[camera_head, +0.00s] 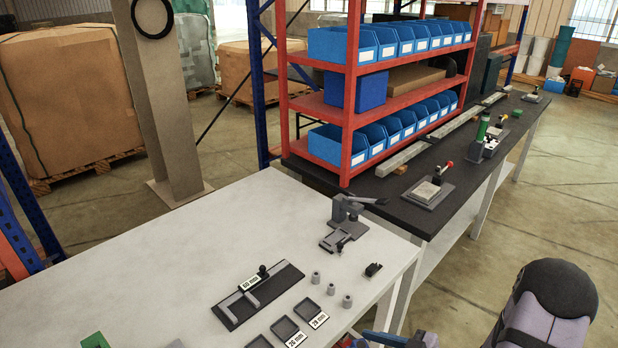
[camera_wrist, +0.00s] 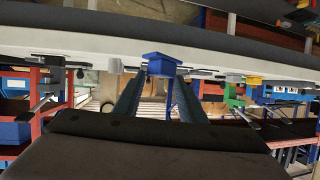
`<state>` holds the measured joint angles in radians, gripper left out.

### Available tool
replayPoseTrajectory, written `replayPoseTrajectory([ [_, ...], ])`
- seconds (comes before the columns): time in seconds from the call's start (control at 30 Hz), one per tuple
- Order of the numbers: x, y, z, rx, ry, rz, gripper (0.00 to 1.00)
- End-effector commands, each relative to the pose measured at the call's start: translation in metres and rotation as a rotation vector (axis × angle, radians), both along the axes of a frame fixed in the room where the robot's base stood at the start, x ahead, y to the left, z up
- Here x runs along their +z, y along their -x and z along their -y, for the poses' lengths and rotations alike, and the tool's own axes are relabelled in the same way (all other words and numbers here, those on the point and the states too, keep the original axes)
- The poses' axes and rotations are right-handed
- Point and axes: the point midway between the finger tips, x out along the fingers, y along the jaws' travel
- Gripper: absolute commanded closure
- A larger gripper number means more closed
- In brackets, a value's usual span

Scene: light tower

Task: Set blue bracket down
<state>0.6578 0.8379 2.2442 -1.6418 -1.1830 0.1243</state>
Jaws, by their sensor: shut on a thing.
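In the wrist view, my gripper (camera_wrist: 160,82) has its two dark fingers closed around the blue bracket (camera_wrist: 162,64). The bracket has a wide blue plate beyond the fingertips and a narrow blue stem between the fingers. In the head view, a blue piece (camera_head: 385,338) shows at the bottom edge, beside dark gripper parts and my arm. It is cut off there, so its tilt and its height over the table cannot be told.
The pale table (camera_head: 130,250) has much clear room at left. A dark fixture (camera_head: 235,312) labelled 60 mm, small trays (camera_head: 284,328), several grey cylinders (camera_head: 331,289) and a lever press (camera_head: 346,215) stand near its right side. A red rack (camera_head: 348,110) with blue bins stands behind.

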Motion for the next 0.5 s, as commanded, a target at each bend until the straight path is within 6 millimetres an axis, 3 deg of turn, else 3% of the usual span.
replayPoseTrajectory([
  [0.17, -0.002, 0.0111, 0.0079, -0.009, -0.002, 0.0, 1.0],
  [0.5, -0.0021, 0.0121, 0.0083, -0.01, 0.0, 0.001, 1.0],
])
